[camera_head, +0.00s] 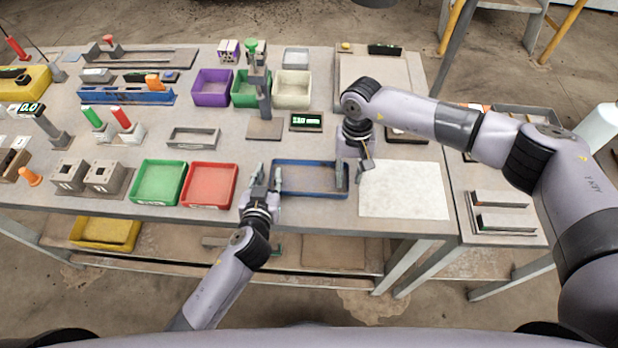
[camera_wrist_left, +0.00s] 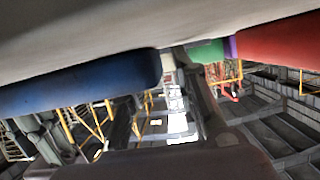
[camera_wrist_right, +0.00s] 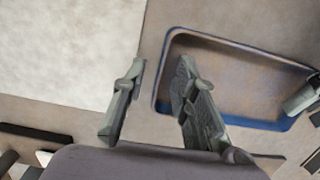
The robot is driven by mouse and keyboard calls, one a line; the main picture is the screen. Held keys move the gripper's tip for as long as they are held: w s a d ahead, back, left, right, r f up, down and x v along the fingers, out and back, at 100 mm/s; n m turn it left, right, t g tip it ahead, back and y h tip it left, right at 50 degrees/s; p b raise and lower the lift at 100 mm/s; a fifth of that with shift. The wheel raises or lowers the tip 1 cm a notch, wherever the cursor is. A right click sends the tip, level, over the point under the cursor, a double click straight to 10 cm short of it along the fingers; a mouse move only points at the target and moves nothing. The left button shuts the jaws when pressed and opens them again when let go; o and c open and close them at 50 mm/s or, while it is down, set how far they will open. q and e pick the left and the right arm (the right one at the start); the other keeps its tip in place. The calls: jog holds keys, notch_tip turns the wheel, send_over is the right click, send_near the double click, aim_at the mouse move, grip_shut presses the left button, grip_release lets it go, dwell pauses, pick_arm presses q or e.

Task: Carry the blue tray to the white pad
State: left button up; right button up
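The blue tray (camera_head: 308,194) lies on the table, empty as far as I can see. The white pad (camera_head: 405,195) is flat to its right, also seen in the right wrist view (camera_wrist_right: 70,45). My left gripper (camera_head: 266,176) is at the tray's left end, fingers apart, beside the end wall. My right gripper (camera_head: 355,171) is at the right end. In the right wrist view its fingers (camera_wrist_right: 162,66) are apart, one over the tray (camera_wrist_right: 235,118) and one outside over the tabletop. The left wrist view shows the tray's blue side (camera_wrist_left: 85,82) from low down; its fingertips are unclear.
A red bin (camera_head: 209,186) and a green bin (camera_head: 158,184) stand left of my left gripper. A grey tray (camera_head: 193,138) and a small display (camera_head: 306,122) sit behind. The pad's surface is bare. A side table (camera_head: 495,213) with trays stands at the right.

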pick_arm(q)
jog(key=shift+c, duration=0.4)
pick_arm(e)
jog(key=shift+c, duration=0.4)
pick_arm(q)
grip_shut()
pick_arm(e)
grip_shut()
pick_arm(q)
jog(key=shift+r, duration=0.1)
